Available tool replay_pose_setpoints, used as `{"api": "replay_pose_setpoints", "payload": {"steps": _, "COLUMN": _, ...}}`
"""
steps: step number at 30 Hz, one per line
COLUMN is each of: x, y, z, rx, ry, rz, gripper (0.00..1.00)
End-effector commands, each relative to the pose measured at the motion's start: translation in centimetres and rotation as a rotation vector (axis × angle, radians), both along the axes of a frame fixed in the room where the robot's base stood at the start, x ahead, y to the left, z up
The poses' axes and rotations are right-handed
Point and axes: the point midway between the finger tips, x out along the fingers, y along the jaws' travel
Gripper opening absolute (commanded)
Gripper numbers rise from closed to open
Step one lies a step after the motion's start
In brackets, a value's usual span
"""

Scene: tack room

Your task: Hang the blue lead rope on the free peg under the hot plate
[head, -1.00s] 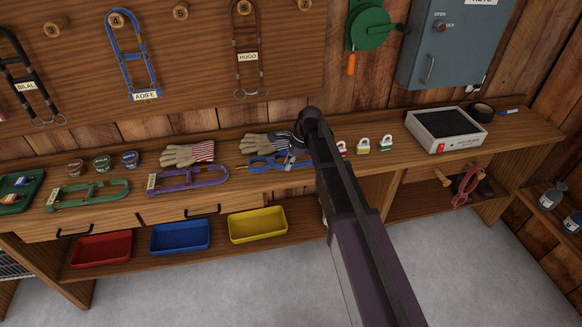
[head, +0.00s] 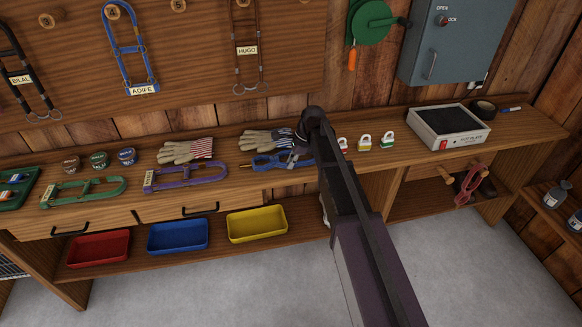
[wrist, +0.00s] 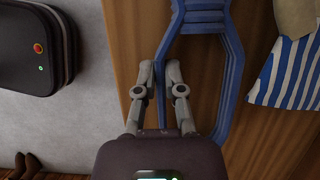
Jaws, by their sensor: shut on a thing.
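The blue lead rope (head: 268,163) lies on the bench in front of a striped glove, a flattened loop. The wrist view shows it large (wrist: 230,70). My gripper (wrist: 159,72) is shut on one strand at its left side. In the head view my arm hides most of the gripper and the rope's right end. The hot plate (head: 450,128) stands on the bench to the right. Under it a wooden peg (head: 444,174) sticks out with nothing seen on it. A red lead rope (head: 468,186) hangs beside it.
A purple halter (head: 185,178) and a green halter (head: 85,191) lie left on the bench. Several small padlocks (head: 364,142) stand between my arm and the hot plate. A yellow tray (head: 257,225) sits on the lower shelf. The floor in front is clear.

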Motion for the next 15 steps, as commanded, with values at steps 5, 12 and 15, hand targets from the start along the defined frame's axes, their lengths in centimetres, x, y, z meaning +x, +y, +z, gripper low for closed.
{"api": "replay_pose_setpoints", "payload": {"steps": 5, "x": 0.00, "y": 0.00, "z": -0.19, "rx": 0.001, "ry": 0.000, "rz": 0.000, "gripper": 0.00}}
{"api": "replay_pose_setpoints", "payload": {"steps": 12, "x": 0.01, "y": 0.01, "z": -0.23, "rx": 0.001, "ry": -0.001, "rz": 0.000, "gripper": 0.00}}
{"api": "replay_pose_setpoints", "payload": {"steps": 15, "x": 0.00, "y": 0.01, "z": -0.52, "rx": 0.001, "ry": 0.000, "rz": 0.000, "gripper": 0.00}}
